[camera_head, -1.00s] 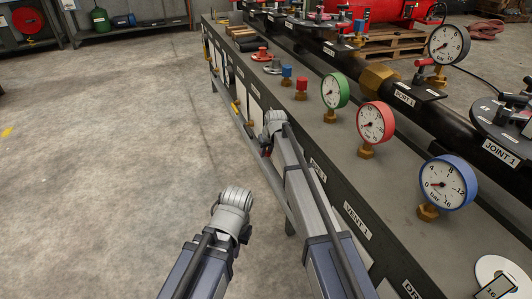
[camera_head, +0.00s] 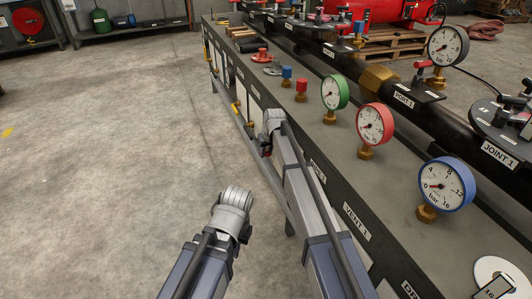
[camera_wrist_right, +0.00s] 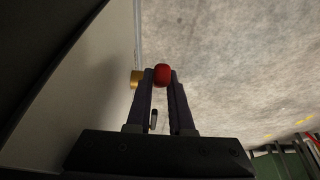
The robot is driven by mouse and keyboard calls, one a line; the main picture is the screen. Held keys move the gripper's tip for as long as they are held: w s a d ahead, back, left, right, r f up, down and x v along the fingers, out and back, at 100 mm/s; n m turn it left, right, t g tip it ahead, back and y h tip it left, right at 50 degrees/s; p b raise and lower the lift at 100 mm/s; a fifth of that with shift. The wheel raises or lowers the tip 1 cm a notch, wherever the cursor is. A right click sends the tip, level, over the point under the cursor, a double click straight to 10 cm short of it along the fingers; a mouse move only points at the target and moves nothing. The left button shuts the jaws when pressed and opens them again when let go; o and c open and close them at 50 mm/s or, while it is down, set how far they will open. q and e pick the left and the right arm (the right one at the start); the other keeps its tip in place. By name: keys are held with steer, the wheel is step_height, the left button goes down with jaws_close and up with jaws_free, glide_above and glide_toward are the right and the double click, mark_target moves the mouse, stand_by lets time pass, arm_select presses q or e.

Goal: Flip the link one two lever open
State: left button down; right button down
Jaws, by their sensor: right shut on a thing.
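In the right wrist view, my right gripper (camera_wrist_right: 161,82) is shut on a small red rounded knob (camera_wrist_right: 162,73) at its fingertips. I take this knob as the end of the lever; the rest of the lever is hidden by the fingers, and its angle cannot be told. A brass-coloured fitting (camera_wrist_right: 136,79) shows just left of the fingers. In the head view, my right gripper (camera_head: 266,149) is beside the bench's front face, mostly hidden behind its wrist. My left arm ends in a grey wrist over the floor at lower centre; its fingers do not show.
The long bench (camera_head: 320,140) carries a green gauge (camera_head: 335,92), a red gauge (camera_head: 375,124) and a blue gauge (camera_head: 446,184). Yellow-handled parts (camera_head: 237,112) stick out from its front further back. The floor left of the bench is clear.

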steer(key=shift+w+a+r+g+h+p, duration=0.15)
steer(key=shift+w+r+g+p, duration=0.25)
steer(key=shift+w+g+p, duration=0.15)
steer(key=shift+w+a+r+g+h+p, duration=0.15)
steer(key=shift+w+r+g+p, duration=0.25)
steer(key=shift+w+g+p, duration=0.1)
steer(key=shift+w+a+r+g+h, duration=0.15)
steer(key=shift+w+g+h, duration=0.25)
steer(key=shift+g, duration=0.45)
steer(key=shift+w+r+g, duration=0.1)
steer(key=shift+g, duration=0.5)
steer(key=c, duration=0.8)
jaws_free()
steer(key=shift+r+p, duration=0.1)
steer(key=shift+p, duration=0.25)
